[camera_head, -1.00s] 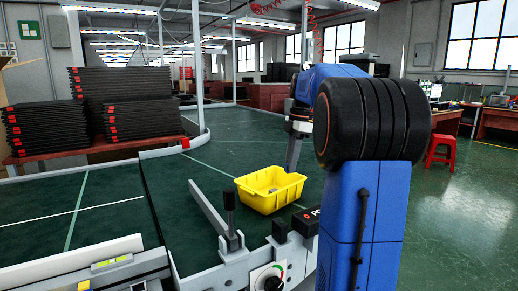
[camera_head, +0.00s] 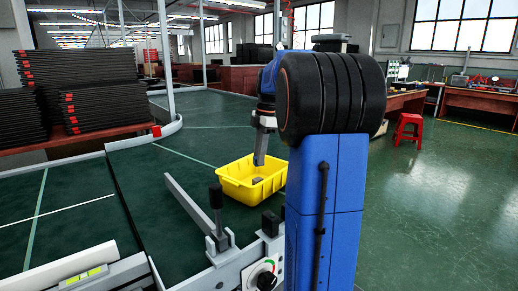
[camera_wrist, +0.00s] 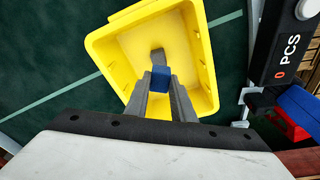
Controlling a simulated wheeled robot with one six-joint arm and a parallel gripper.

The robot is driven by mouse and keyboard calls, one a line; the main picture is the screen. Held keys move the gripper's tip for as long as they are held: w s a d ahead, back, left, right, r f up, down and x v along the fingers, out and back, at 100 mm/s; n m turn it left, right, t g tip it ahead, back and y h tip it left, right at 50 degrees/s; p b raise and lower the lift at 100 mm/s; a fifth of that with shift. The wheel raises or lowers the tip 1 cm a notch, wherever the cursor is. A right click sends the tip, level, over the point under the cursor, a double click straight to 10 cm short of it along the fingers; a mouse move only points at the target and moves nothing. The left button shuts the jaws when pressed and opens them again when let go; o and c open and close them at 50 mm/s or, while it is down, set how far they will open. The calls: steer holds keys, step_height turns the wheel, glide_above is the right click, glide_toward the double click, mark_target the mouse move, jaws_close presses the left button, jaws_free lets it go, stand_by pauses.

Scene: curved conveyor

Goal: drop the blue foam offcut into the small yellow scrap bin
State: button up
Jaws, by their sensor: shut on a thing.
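The blue foam offcut (camera_wrist: 161,78) is a small block held between the tips of my gripper (camera_wrist: 161,92) in the wrist view. My gripper is shut on it, above the open inside of the yellow scrap bin (camera_wrist: 205,75). In the head view my gripper (camera_head: 259,160) points down at the bin's far side, and the bin (camera_head: 232,185) stands upright on the green conveyor surface. The offcut cannot be made out in the head view. A small grey piece (camera_wrist: 158,56) lies on the bin floor, just beyond the offcut in the wrist view.
A grey metal rail (camera_head: 195,207) and a black upright lever (camera_head: 216,196) stand left of the bin. A black box marked PCS (camera_wrist: 287,48) is to the right in the wrist view. Stacked black trays (camera_head: 90,85) stand at the far left. A red stool (camera_head: 408,128) is at the right.

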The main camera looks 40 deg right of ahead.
steer(key=shift+f, duration=0.5)
steer(key=o, duration=1.1)
steer(key=shift+c, duration=0.2)
steer(key=shift+r, duration=0.1)
step_height(320, 180, up, 17)
steer(key=s+d, duration=0.1)
steer(key=d, duration=0.1)
steer(key=shift+d, duration=0.2)
